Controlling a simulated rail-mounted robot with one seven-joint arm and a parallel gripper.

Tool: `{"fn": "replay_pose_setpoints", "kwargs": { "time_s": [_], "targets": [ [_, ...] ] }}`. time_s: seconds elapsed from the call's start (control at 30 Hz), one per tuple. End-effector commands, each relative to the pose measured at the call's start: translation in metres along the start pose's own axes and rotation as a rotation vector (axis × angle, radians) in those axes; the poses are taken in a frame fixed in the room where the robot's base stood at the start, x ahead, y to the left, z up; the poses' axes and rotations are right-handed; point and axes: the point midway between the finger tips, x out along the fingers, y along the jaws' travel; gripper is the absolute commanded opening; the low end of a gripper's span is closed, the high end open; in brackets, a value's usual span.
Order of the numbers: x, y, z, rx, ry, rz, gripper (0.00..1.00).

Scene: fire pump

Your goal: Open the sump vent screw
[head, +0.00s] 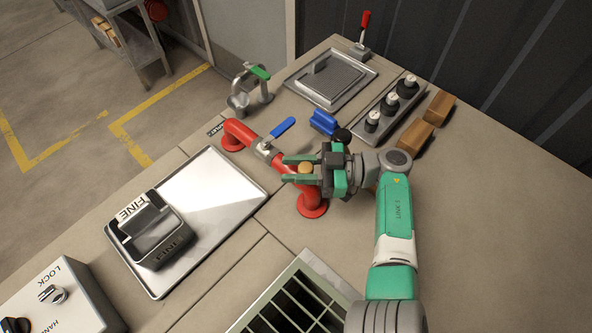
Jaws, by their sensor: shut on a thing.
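A small brass-orange screw head (305,168), which looks like the vent screw, sits on top of the red pipe (284,163) near its right end. My gripper (300,170) reaches in from the right, its two green fingers on either side of the screw head. It is shut on the screw head. The lower part of the screw and some of the pipe beneath are hidden by the fingers and gripper body. A blue lever (283,128) stands on the same pipe, just beyond the fingers.
A blue block-like part (324,122) and a black knob (342,135) are close behind my gripper. A metal tray (229,185) with a grey bin (152,232) lies left; a grate (298,303) is in front.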

Motion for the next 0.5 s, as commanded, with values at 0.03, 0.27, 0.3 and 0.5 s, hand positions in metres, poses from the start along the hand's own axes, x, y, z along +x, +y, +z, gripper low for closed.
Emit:
{"fn": "replay_pose_setpoints", "kwargs": {
  "time_s": [0.03, 0.27, 0.3, 0.5],
  "targets": [
    [0.0004, 0.0000, -0.0005, -0.001, -0.001, -0.003, 0.07],
    [0.0004, 0.0000, -0.0013, -0.001, 0.000, -0.004, 0.07],
    [0.0004, 0.0000, -0.0014, -0.001, 0.000, -0.004, 0.07],
    [0.0004, 0.0000, -0.0012, -0.001, 0.000, -0.003, 0.51]
  ]
}}
